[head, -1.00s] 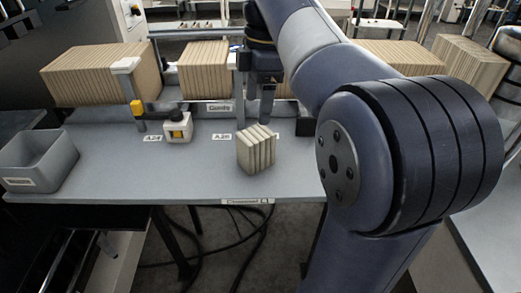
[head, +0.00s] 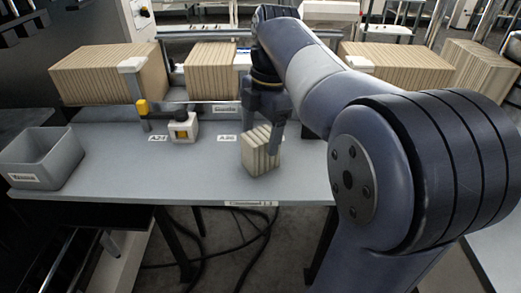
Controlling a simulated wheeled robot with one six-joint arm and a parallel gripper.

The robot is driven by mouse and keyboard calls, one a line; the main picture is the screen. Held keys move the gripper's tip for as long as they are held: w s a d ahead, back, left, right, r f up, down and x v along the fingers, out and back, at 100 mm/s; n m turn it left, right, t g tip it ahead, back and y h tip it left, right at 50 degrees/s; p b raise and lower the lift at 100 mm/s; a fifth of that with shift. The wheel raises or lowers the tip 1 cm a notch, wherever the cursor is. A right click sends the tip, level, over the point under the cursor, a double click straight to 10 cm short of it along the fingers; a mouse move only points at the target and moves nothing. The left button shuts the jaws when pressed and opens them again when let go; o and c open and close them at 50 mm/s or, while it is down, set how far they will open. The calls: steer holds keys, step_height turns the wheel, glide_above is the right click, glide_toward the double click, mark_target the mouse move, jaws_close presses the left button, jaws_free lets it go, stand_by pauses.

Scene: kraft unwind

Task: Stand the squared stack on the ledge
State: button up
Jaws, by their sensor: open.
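The squared stack (head: 259,154) is a small block of several upright cream-brown sheets, standing slightly fanned on the grey ledge (head: 180,170) near its front edge. My gripper (head: 266,122) is open and points down at the stack from behind and above. Its dark fingers reach the level of the stack's top; one finger shows at the stack's right side. Whether the fingers touch the stack cannot be told. My arm covers the area to the right of the stack.
A grey bin (head: 45,160) stands at the left end. Large rows of kraft sheets (head: 110,75) stand along the back.

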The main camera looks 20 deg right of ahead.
steer(key=shift+s+a+f, duration=0.1)
steer(key=shift+f, duration=0.8)
steer(key=shift+s+a+f, duration=0.1)
steer(key=shift+f, duration=0.8)
steer(key=shift+c, duration=0.4)
steer(key=c, duration=1.1)
steer(key=shift+r, duration=0.15)
